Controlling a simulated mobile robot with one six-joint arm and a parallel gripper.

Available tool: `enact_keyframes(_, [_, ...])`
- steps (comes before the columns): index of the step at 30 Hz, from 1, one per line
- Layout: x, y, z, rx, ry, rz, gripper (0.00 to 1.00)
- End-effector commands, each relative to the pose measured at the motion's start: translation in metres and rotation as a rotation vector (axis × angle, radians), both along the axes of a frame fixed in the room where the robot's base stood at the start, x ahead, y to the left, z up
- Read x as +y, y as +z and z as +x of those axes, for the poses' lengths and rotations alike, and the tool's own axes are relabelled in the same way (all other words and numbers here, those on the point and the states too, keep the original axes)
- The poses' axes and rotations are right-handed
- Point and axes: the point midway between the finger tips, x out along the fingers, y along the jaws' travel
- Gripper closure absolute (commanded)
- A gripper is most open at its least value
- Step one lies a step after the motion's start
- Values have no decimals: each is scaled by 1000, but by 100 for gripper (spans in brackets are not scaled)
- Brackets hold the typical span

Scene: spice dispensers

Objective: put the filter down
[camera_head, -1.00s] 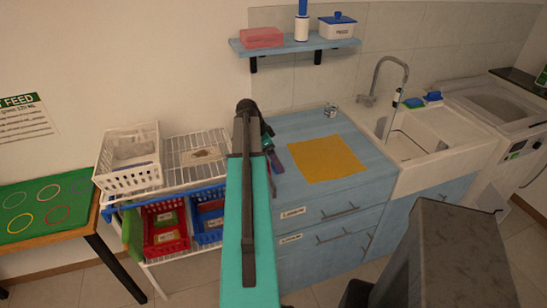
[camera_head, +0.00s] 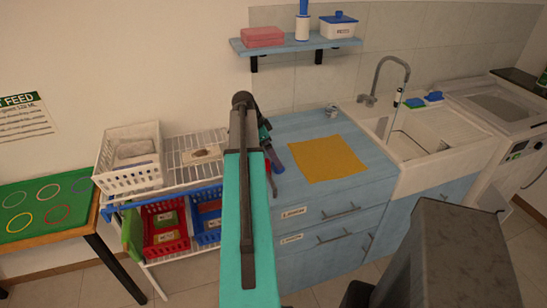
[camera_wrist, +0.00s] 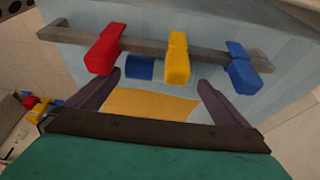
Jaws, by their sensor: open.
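My gripper (camera_wrist: 160,78) is open, with its two dark fingers apart in the wrist view. In the head view my gripper (camera_head: 276,160) is partly hidden behind my arm, by the left side of the blue counter (camera_head: 290,128). Nothing is clearly held between the fingers. I cannot make out for sure which thing is the filter. A small blue piece (camera_wrist: 140,68) shows beyond the fingers in the wrist view. A yellow cloth (camera_head: 327,158) lies flat on the counter; it also shows between the fingers in the wrist view (camera_wrist: 150,103).
A rail (camera_wrist: 205,52) with red, yellow and blue clips crosses the wrist view close to the fingers. A small metal item (camera_head: 332,110) stands at the counter's back. The sink (camera_head: 420,150) is right; a wire rack (camera_head: 190,145) with baskets is left.

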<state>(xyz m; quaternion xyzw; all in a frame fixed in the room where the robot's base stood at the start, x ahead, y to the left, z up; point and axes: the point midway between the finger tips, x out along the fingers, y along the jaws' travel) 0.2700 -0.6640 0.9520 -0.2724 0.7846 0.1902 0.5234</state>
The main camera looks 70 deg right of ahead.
Motion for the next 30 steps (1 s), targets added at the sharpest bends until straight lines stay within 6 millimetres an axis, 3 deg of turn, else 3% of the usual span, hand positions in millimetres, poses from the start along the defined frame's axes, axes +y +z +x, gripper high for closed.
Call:
enact_keyframes(18, [16, 67, 23, -1, 1, -1, 0])
enact_keyframes(30, [21, 84, 27, 1, 0, 1, 0])
